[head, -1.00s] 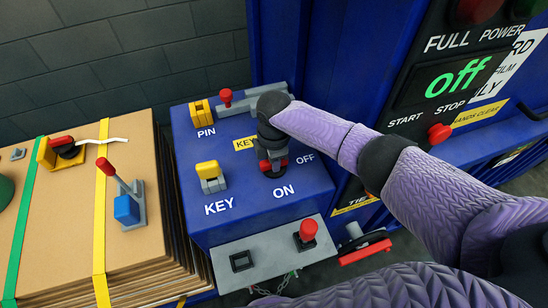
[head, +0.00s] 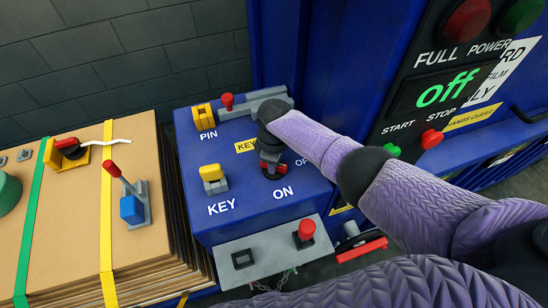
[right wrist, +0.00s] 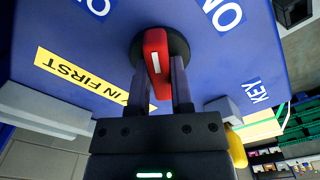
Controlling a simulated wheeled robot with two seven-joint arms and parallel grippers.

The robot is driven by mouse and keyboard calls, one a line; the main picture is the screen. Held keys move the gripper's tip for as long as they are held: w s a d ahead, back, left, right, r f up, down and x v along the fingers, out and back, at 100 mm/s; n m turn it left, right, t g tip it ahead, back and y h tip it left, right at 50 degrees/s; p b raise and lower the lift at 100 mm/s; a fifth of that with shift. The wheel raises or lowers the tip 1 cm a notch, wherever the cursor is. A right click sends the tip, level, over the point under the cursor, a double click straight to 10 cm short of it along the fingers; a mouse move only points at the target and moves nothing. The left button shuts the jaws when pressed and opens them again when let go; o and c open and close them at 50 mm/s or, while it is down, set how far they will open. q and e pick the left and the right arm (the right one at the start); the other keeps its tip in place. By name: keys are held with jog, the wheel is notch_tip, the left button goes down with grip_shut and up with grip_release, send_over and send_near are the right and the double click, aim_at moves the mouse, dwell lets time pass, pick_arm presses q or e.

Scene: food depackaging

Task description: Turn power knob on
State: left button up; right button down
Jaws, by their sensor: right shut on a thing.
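The red power knob (right wrist: 155,50) has a white mark and sits on a round black base on the blue panel (right wrist: 215,65). In the right wrist view it stands between the two fingers of my right gripper (right wrist: 160,85), which is shut on it. In the head view the right gripper (head: 268,150) reaches down onto the knob (head: 271,168), between the ON label and the partly covered OFF label. The dark display (head: 445,93) reads "off" in green. My left gripper is not in view.
A yellow key piece (head: 212,175) and a yellow PIN piece (head: 203,115) stand on the panel's left. A grey plate (head: 268,262) carries a red-topped lever (head: 306,232). Strapped cardboard (head: 75,230) lies left. Green START (head: 391,151) and red STOP (head: 431,139) buttons are right.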

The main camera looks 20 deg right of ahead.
jog(key=m+p, duration=0.1)
jog(key=m, duration=0.4)
jog(key=shift+m, duration=0.3)
jog(key=m+p, duration=0.1)
jog(key=m, duration=0.3)
jog(key=shift+m, duration=0.4)
jog(key=c, duration=0.5)
grip_release()
jog(key=shift+r, duration=0.1)
